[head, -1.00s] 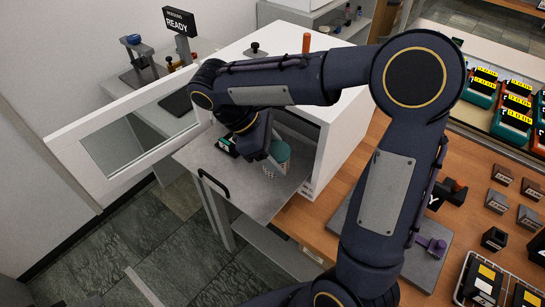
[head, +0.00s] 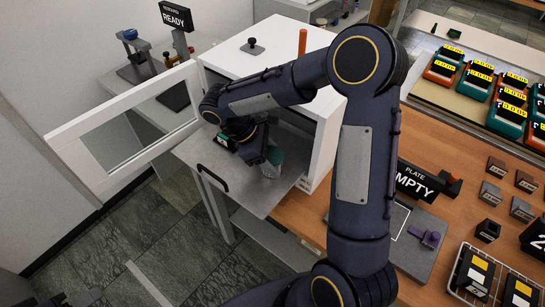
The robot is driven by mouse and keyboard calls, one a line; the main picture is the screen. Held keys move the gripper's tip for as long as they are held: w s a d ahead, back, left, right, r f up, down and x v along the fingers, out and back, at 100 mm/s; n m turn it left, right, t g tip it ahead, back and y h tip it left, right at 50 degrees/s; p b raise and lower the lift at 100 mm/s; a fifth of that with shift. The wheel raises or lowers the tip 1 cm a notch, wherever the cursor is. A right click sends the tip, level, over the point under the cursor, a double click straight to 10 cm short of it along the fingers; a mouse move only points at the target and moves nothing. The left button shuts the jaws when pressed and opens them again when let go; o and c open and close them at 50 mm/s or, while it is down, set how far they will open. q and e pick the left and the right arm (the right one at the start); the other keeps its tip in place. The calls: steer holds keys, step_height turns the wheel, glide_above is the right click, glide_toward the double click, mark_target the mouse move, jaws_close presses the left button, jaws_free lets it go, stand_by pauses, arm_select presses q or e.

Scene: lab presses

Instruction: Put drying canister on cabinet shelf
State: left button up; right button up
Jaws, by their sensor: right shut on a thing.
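I cannot tell whether the canister's base touches the shelf. The white cabinet (head: 327,145) stands behind, open at the front, its inside mostly hidden by my right arm. Dark parts at the bottom left edge may be my left gripper (head: 75,299); its jaws are not clear.
The windowed cabinet door (head: 125,130) stands open to the left. A grey plate station with an "EMPTY" sign (head: 420,183), small labelled blocks (head: 492,193) and a wire rack (head: 488,277) occupy the wooden bench.

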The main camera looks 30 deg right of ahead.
steer(key=shift+f, duration=0.2)
steer(key=o, duration=1)
steer(key=shift+o, duration=0.2)
steer(key=shift+r, duration=0.15)
steer(key=v, duration=1.1)
steer(key=s+d+r+m+t+y, duration=0.1)
steer(key=s+d+m+y, duration=0.1)
steer(key=s, duration=0.3)
steer(key=s+d+r+m+t+y, duration=0.2)
steer(key=s, duration=0.3)
steer(key=s+a+f+m+t+y, duration=0.3)
steer(key=s+f+m+t+y, duration=0.1)
steer(key=s+m, duration=0.5)
steer(key=shift+s+t+y+b, duration=0.4)
steer(key=shift+s+t+y, duration=0.2)
steer(key=shift+t, duration=0.5)
